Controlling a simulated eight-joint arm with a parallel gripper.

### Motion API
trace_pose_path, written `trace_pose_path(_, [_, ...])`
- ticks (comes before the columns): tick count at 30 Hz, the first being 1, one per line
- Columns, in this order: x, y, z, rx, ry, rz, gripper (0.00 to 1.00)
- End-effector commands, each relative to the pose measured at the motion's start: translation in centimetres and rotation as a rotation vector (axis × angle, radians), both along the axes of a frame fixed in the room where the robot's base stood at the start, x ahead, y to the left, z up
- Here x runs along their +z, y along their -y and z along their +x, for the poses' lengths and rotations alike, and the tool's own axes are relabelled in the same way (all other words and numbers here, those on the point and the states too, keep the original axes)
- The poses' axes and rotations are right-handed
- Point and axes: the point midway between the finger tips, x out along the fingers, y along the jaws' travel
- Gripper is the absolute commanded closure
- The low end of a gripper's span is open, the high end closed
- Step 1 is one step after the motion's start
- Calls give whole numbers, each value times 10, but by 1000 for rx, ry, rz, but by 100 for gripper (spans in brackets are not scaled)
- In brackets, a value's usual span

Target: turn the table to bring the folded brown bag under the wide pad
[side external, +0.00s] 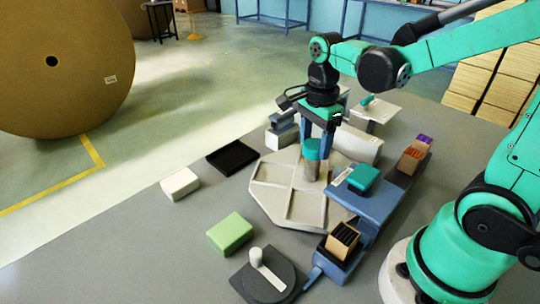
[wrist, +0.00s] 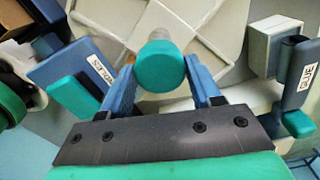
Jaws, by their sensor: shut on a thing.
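The pale, many-sided table (side external: 270,205) has raised ribs that divide its top into shallow compartments. A teal-capped post (side external: 313,149) stands near its middle. My gripper (side external: 318,150) points down, its blue fingers shut on this post; the cap (wrist: 160,66) shows between the fingers in the wrist view. A blue station marked HOLES (wrist: 85,75) carries a teal pad (side external: 363,178) beside the table. A station marked GLUE (wrist: 300,80) stands on the wrist view's right. I cannot make out the folded brown bag, or tell which part is the wide pad.
A black tray (side external: 232,157), a white block (side external: 180,183) and a green block (side external: 231,233) lie left of the table. A dark disc with a pale lever (side external: 265,268) is in front. Small brown boxes (side external: 342,240) stand at right.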

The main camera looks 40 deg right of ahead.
Motion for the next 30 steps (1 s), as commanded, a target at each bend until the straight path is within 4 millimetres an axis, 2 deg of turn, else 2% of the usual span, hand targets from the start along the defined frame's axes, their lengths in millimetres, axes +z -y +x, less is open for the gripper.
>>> trace_pose_path(30, [0,-1,0,-459,1,3,100])
